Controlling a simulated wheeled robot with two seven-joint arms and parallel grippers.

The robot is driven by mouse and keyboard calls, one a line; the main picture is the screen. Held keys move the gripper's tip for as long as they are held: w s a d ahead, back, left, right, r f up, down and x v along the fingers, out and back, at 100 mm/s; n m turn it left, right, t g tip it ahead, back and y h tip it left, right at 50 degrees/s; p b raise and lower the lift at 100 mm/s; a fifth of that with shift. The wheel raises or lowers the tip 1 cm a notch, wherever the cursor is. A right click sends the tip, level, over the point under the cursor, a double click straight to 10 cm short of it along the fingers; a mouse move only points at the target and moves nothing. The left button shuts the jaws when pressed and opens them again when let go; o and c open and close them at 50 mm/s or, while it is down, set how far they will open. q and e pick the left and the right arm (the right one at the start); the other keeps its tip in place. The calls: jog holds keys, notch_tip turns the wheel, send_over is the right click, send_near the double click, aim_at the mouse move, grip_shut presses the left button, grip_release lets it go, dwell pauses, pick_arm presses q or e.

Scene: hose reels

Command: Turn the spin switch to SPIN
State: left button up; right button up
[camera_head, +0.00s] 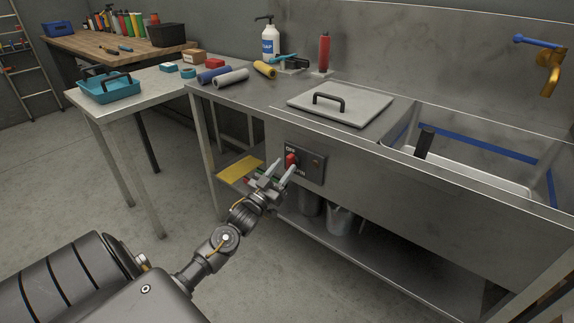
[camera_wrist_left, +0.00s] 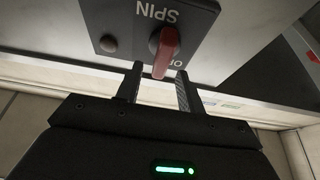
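The spin switch is a red lever knob (camera_head: 292,159) on a dark panel (camera_head: 316,168) at the front of the steel sink unit. OFF is printed above the knob and SPIN below it. In the left wrist view, the red knob (camera_wrist_left: 166,48) appears upside down, its long end toward the OFF label, away from SPIN. My left gripper (camera_head: 283,166) is open at the panel. In the left wrist view, the open fingers (camera_wrist_left: 159,72) lie either side of the knob's OFF end. My right gripper is not in view.
A small round button (camera_head: 317,163) sits beside the knob. A steel lid (camera_head: 355,105) with a black handle lies on the counter, beside an open basin. A side table (camera_head: 140,92) with a blue tray stands left. A bucket (camera_head: 342,222) is on the lower shelf.

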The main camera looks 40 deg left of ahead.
pick_arm(q)
jog(key=shift+x, duration=1.1)
grip_shut()
